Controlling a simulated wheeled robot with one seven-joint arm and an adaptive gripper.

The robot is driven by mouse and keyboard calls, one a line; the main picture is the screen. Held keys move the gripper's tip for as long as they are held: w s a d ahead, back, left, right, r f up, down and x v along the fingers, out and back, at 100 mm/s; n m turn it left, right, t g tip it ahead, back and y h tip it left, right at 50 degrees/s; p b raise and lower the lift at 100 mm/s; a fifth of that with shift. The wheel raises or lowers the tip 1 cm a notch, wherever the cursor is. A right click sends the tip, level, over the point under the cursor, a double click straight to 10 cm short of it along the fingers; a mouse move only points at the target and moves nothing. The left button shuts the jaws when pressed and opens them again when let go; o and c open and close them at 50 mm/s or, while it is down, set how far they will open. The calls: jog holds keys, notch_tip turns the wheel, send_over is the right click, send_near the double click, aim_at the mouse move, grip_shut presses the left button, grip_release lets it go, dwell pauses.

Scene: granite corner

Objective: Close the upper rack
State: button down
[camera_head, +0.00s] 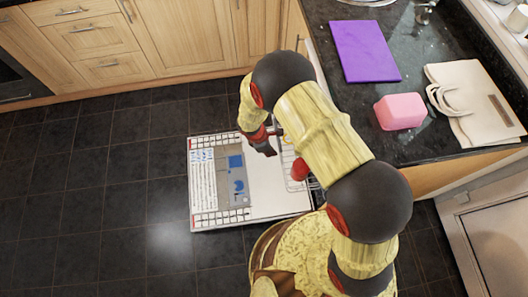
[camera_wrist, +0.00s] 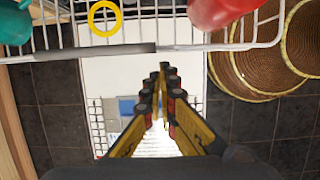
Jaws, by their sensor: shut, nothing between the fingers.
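The upper rack (camera_wrist: 222,46) is a white wire rack, pulled out over the open dishwasher door (camera_head: 208,222). Its front rim, with a grey bar (camera_wrist: 95,51), crosses the top of the wrist view. In the head view, only a piece of the rack's wire (camera_head: 291,172) shows beside my arm, which hides most of it. My gripper (camera_wrist: 164,72) is shut and empty. It points at the rack's front rim; I cannot tell if it touches. My gripper also shows in the head view (camera_head: 266,146), above the door.
A red item (camera_wrist: 218,12), a yellow ring (camera_wrist: 104,18) and a teal item (camera_wrist: 14,24) are at the rack. On the granite counter (camera_head: 360,116) lie a purple board (camera_head: 364,50), a pink block (camera_head: 400,111) and a beige bag (camera_head: 476,100). Tiled floor left of the door is clear.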

jog(key=shift+d, duration=0.25)
jog(key=w+d, duration=0.1)
jog(key=d, duration=0.6)
jog(key=w+d, duration=0.2)
jog(key=d, duration=0.5)
jog(key=w+d, duration=0.1)
jog(key=d, duration=0.6)
jog(key=shift+w+p, duration=0.2)
jog(key=shift+p, duration=0.1)
jog(key=shift+r, duration=0.1)
